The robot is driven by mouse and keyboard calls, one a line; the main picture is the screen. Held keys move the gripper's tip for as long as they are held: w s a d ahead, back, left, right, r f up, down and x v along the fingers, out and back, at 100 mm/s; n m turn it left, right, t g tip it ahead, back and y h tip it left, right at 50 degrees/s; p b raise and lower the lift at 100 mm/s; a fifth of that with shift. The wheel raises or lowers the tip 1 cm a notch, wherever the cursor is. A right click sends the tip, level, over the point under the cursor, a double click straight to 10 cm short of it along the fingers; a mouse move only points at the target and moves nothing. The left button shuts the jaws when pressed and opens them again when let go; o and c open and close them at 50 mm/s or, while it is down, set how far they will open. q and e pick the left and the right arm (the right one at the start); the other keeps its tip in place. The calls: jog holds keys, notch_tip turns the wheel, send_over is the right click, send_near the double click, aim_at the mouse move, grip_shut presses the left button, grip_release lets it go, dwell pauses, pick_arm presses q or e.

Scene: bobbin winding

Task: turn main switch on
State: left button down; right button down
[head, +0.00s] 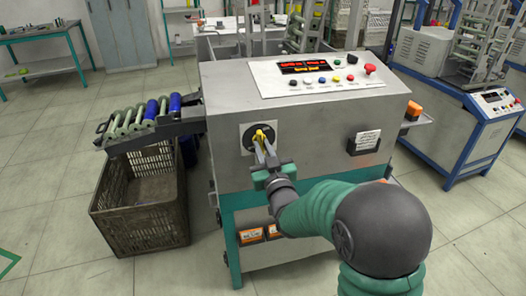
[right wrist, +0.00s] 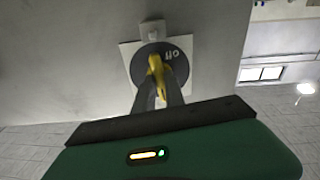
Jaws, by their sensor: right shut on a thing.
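The main switch is a yellow handle (head: 266,134) on a round dark dial (head: 250,138) with a pale square plate, on the front of the grey winding machine (head: 226,98). My right gripper (head: 262,147) is at the handle, its fingers shut on it. In the right wrist view the yellow handle (right wrist: 156,66) sits between the fingertips (right wrist: 157,80), and the dial (right wrist: 178,68) shows the word "off" at its upper right. The fingers cover part of the handle and dial. My left gripper is not in view.
A control panel with a red display (head: 303,66) and a red button (head: 370,69) is on the machine's top. A brown crate (head: 140,236) stands below a bobbin chute (head: 150,135) at the left. A black box (head: 364,142) is on the front at right.

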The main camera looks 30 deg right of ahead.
jog(key=shift+f+m, duration=0.45)
jog(key=shift+m, duration=0.15)
jog(key=c, duration=1.5)
grip_release()
jog(key=shift+r, duration=0.1)
jog(key=shift+c, duration=0.2)
jog(key=shift+o, duration=0.7)
jog(key=shift+r, duration=0.15)
jog(key=shift+s, duration=0.1)
jog(key=v, duration=0.7)
jog(key=shift+s+a, duration=0.15)
